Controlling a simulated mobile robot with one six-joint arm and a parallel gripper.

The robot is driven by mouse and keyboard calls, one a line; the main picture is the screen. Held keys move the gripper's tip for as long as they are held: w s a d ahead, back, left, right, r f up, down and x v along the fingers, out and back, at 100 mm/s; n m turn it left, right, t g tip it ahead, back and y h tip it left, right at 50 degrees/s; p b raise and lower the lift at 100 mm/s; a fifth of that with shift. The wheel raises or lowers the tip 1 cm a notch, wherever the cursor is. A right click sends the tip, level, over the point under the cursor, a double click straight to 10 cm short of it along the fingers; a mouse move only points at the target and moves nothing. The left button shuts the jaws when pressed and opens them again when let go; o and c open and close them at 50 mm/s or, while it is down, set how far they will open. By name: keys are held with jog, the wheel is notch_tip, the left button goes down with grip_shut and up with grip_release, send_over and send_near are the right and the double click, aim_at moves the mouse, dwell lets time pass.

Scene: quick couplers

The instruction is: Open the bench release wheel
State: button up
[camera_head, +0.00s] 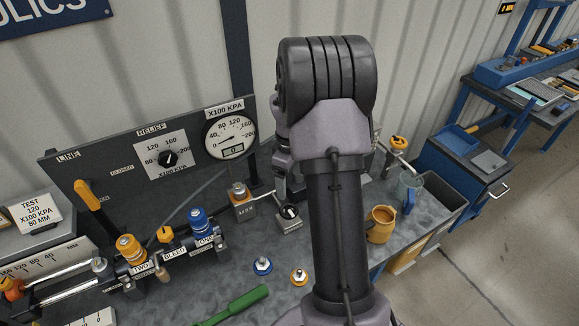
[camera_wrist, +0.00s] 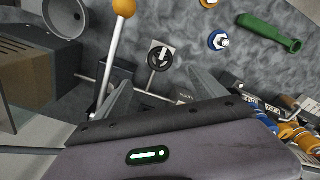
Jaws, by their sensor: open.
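A small black round knob with a white bar across it, which I take to be the release wheel (camera_head: 289,211), sits on a low grey block on the bench. In the wrist view the wheel (camera_wrist: 159,57) lies ahead of my gripper, roughly between the lines of its two fingers. My gripper (camera_wrist: 158,92) is open, with its grey fingers spread apart and nothing between them. The fingers look short of the wheel, though I cannot tell the exact gap. In the head view my arm hides most of the gripper.
An orange-knobbed lever (camera_wrist: 115,50) rises beside the wheel in the wrist view. A grey MAX block (camera_head: 241,204) stands left of it. The gauge panel (camera_head: 110,180) is behind, and an orange mug (camera_head: 380,226) stands right. Loose couplers and a green tool (camera_head: 240,304) lie in front.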

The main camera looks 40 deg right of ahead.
notch_tip(320, 180, up, 4)
jog(key=shift+r, duration=0.15)
dwell(0.3)
jog(key=s+a+r+m+t+b, duration=0.1)
jog(key=s+a+r+m+b, duration=0.2)
jog(key=a, duration=0.5)
jog(key=s+a+r+m+t+b, duration=0.1)
jog(key=s+a+t+b, duration=0.2)
jog(key=a, duration=0.5)
jog(key=s+a+r+m+b, duration=0.1)
jog(key=s+a+r+b, duration=0.15)
jog(key=a+b, duration=0.4)
jog(key=s+a+f+m+t+y+b, duration=0.1)
jog(key=s+a+f+m+y+b, duration=0.1)
jog(key=s+a, duration=0.6)
jog(key=shift+s+a+f+m+t, duration=0.15)
jog(key=shift+s+f+m+t, duration=0.3)
jog(key=shift+f+m, duration=0.45)
